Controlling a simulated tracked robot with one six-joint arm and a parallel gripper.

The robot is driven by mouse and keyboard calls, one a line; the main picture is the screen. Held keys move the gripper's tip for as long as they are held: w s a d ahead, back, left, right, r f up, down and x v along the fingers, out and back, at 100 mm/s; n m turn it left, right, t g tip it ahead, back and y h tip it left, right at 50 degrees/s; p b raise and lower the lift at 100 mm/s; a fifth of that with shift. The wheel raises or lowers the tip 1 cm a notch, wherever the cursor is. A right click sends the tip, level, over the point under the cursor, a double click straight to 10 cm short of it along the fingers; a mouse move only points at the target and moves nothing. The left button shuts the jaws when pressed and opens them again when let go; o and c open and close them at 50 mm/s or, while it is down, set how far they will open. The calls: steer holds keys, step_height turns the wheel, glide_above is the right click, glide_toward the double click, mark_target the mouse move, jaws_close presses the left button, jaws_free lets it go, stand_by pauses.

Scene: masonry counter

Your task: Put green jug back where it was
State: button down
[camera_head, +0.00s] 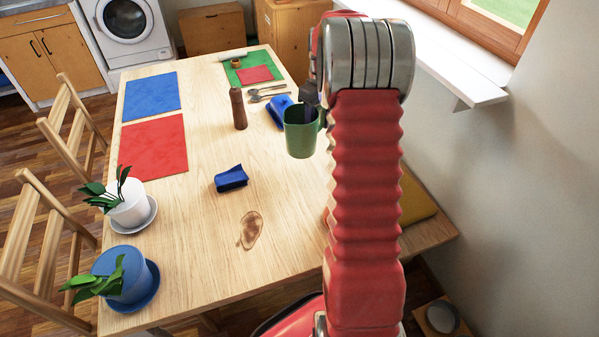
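The green jug (299,141) is upright near the far right part of the wooden table (203,220), with its open top up. My gripper (309,112) is at the jug's right side by the rim and handle, and appears shut on it. My red arm hides part of the handle side and the table behind it. No clear contact shadow shows under the jug, so it looks held above the table, but the height is hard to tell.
Cutlery (268,92) lies farther back. Two potted plants (130,207) (122,275) stand along the left edge.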

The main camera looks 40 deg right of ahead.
step_height(320, 180, down, 6)
stand_by(0.7)
steer(key=shift+f, duration=0.15)
steer(key=shift+f, duration=1.8)
steer(key=shift+f, duration=0.1)
steer(key=c, duration=0.9)
jaws_free()
